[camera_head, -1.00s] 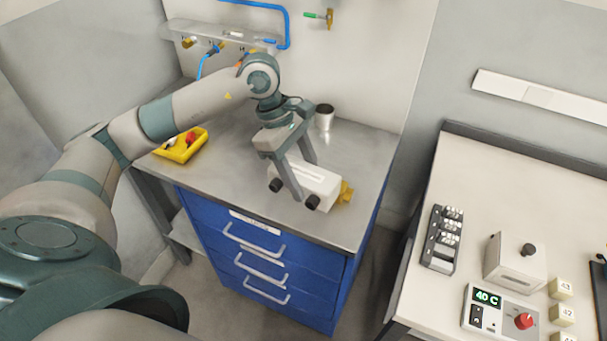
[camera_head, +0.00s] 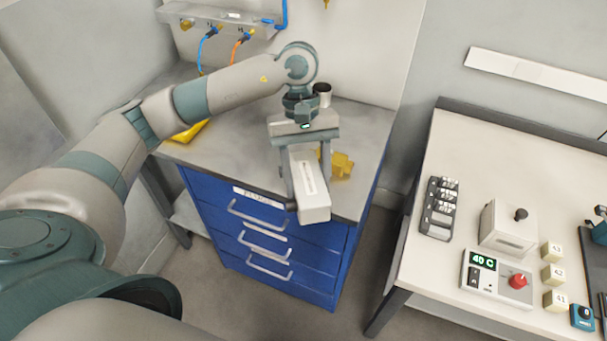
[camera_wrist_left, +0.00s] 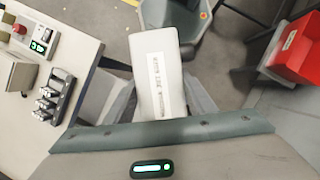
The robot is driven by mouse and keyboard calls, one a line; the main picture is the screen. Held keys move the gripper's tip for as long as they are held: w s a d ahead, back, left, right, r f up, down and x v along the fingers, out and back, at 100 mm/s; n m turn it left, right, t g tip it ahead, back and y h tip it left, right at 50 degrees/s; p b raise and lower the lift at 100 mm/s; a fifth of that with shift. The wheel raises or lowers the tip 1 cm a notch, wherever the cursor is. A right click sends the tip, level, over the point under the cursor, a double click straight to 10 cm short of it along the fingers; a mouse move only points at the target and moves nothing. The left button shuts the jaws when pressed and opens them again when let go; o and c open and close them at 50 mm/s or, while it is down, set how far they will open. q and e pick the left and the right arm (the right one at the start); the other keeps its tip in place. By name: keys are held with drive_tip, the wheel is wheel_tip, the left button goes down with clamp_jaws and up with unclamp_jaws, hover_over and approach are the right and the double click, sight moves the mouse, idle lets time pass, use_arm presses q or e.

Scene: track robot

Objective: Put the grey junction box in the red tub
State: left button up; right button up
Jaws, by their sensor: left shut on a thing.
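A pale grey box (camera_head: 312,190) with a white printed label is in my left gripper (camera_head: 305,180), between its two fingers. The gripper is shut on it and holds it above the front of the metal bench top, the box's near end out past the front edge. In the left wrist view the box (camera_wrist_left: 158,75) fills the middle, and the label's print is too small to read surely. A red tub (camera_wrist_left: 300,48) with a white label shows at the top right of the left wrist view. It is not in the head view. My right gripper is not in view.
The metal bench top (camera_head: 240,150) over blue drawers (camera_head: 265,235) carries a yellow fitting (camera_head: 342,166), a dark-mouthed metal cup (camera_head: 323,95) and a yellow tray (camera_head: 190,132). A second table (camera_head: 450,155) at right holds a control box and switches. Open floor lies between them.

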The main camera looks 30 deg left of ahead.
use_arm(q)
drive_tip(key=shift+s+d+m+y, duration=0.15)
drive_tip(key=shift+d+m+y, duration=0.2)
drive_tip(key=shift+m, duration=0.75)
drive_tip(key=f+m+b, duration=0.1)
drive_tip(key=f+m+y+b, duration=0.1)
drive_tip(key=m, duration=0.1)
drive_tip(key=d+f+m+g+y+b, duration=0.1)
drive_tip(key=m+b, duration=0.1)
drive_tip(key=shift+s, duration=0.4)
drive_tip(key=shift+m, duration=0.4)
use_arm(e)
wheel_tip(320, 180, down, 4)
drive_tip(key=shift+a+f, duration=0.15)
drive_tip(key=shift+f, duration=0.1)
use_arm(q)
drive_tip(key=shift+s, duration=0.1)
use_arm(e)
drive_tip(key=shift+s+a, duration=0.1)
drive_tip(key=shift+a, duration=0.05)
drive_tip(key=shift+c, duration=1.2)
use_arm(q)
drive_tip(key=shift+a, duration=0.1)
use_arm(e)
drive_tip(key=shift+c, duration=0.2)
